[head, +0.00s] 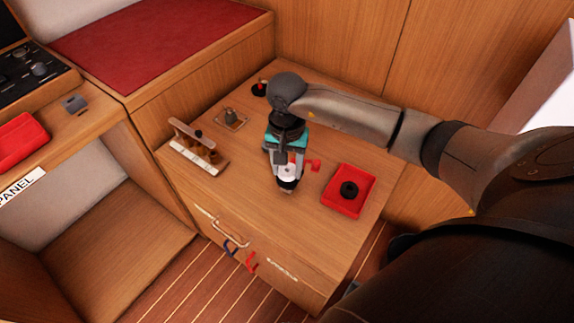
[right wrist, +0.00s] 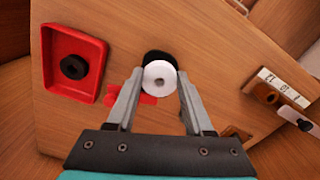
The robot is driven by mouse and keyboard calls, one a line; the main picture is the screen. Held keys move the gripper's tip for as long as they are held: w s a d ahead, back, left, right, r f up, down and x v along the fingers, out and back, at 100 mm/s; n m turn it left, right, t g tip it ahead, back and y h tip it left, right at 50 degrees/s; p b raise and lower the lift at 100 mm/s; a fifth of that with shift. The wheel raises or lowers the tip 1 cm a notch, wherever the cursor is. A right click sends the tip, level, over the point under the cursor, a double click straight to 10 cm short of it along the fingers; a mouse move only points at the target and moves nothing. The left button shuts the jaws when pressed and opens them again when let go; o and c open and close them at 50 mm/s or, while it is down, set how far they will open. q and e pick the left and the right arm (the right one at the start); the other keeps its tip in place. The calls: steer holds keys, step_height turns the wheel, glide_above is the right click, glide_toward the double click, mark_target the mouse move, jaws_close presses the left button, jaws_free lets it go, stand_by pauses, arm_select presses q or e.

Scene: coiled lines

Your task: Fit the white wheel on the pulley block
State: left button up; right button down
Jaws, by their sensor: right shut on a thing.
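The white wheel (head: 288,172) is a small disc with a hole in its middle. It also shows in the right wrist view (right wrist: 159,76), between the fingertips. My right gripper (right wrist: 160,74) is shut on it, above the desk top. A black piece (right wrist: 160,57) shows partly behind the wheel; it may be the pulley block, but the wheel hides most of it. I cannot tell whether the wheel touches it. A red piece (head: 313,165) lies beside the gripper. My left gripper is not in view.
A red tray (head: 331,197) holding a black ring (head: 349,190) stands to the right. A metal fitting (head: 231,117) and a red-topped black piece (head: 259,89) are behind.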

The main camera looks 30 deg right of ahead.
steer(key=shift+f+b, duration=0.35)
steer(key=shift+f, duration=0.15)
steer(key=shift+d+f+b, duration=0.2)
steer(key=shift+f+b, duration=0.3)
steer(key=shift+f, duration=0.05)
steer(key=shift+c, duration=1)
jaws_free()
steer(key=shift+f, duration=0.1)
steer(key=shift+r+p, duration=0.3)
steer(key=shift+r, duration=0.2)
step_height(320, 180, up, 5)
steer(key=p, duration=0.3)
steer(key=shift+a+f, duration=0.15)
steer(key=shift+f, duration=0.05)
steer(key=shift+r+p, duration=0.35)
steer(key=shift+r, duration=0.15)
